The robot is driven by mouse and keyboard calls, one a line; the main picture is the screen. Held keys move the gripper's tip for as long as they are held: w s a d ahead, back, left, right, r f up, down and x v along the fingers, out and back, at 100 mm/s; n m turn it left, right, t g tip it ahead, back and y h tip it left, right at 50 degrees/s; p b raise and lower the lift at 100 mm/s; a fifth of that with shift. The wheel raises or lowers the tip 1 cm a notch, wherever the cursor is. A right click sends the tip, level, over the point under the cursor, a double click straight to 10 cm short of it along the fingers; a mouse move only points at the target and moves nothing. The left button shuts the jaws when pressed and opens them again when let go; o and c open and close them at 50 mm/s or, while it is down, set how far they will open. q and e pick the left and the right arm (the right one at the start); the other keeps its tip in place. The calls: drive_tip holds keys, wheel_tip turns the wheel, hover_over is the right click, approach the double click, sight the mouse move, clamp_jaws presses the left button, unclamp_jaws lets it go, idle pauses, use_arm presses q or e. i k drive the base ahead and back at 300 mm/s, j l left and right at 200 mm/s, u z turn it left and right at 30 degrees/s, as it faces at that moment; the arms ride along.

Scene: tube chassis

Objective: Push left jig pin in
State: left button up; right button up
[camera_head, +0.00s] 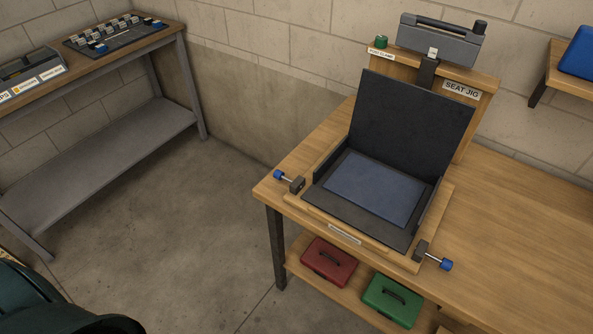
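The left jig pin (279,175) has a blue knob on a short metal shaft. It sits in a dark block (297,185) at the left front corner of the seat jig (310,202). Its knob stands out from the block, with shaft showing between them. A matching right jig pin (445,264) stands out from a dark block (421,250) at the right front corner. A black seat with a blue pad (374,189) and an upright back (410,115) rests in the jig. Neither gripper is in view.
The jig is on a wooden bench (520,230). A red case (329,262) and a green case (393,300) lie on its lower shelf. Another bench (105,60) with a shelf stands along the left wall. The concrete floor (190,215) between the benches is clear.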

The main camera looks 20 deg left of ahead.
sight(278, 174)
drive_tip(key=j+z, duration=0.75)
drive_tip(key=j, duration=0.4)
drive_tip(key=k+j+z, duration=0.1)
drive_tip(key=j, duration=0.45)
drive_tip(key=k+j+z, duration=0.15)
drive_tip(key=j, duration=0.8)
drive_tip(key=k+j, duration=0.15)
drive_tip(key=j, duration=0.3)
